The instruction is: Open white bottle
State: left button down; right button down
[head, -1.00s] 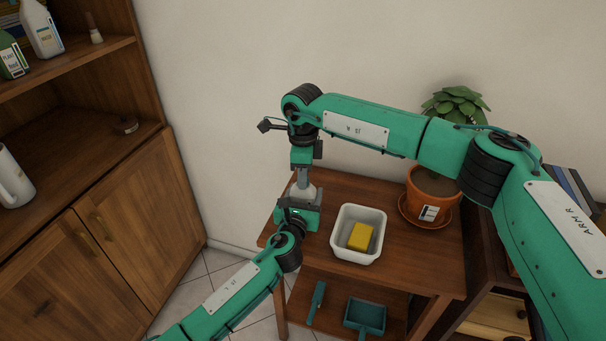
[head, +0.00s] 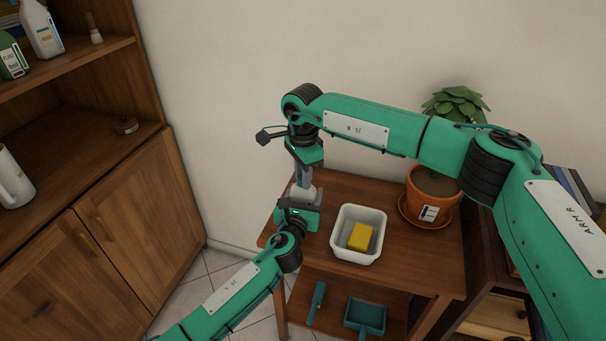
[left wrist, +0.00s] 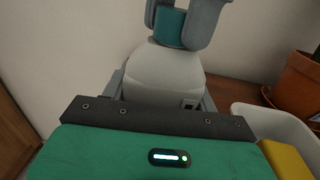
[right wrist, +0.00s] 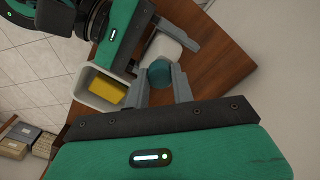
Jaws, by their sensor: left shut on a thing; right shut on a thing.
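The white bottle (left wrist: 165,75) stands upright at the left end of the small wooden table. My left gripper (head: 298,215) is shut around its body, with one finger on each side. The teal cap (left wrist: 172,27) sits at the top of the bottle; it also shows in the right wrist view (right wrist: 159,73). My right gripper (head: 303,178) comes from above and is shut on the cap. In the head view the grippers hide most of the bottle and the cap. I cannot tell whether the cap is loose on the neck.
A white tub (head: 345,247) with a yellow sponge (head: 360,237) stands just right of the bottle. A potted plant (head: 430,200) is further right on the table (head: 400,260). A dustpan (head: 365,316) lies on the lower shelf. A wooden cabinet (head: 120,230) stands at left.

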jog(key=shift+r, duration=0.1)
jog(key=shift+r, duration=1)
jog(key=shift+r, duration=2.05)
pick_arm(q)
jog(key=shift+c, duration=1.6)
grip_release()
jog(key=shift+s, duration=0.1)
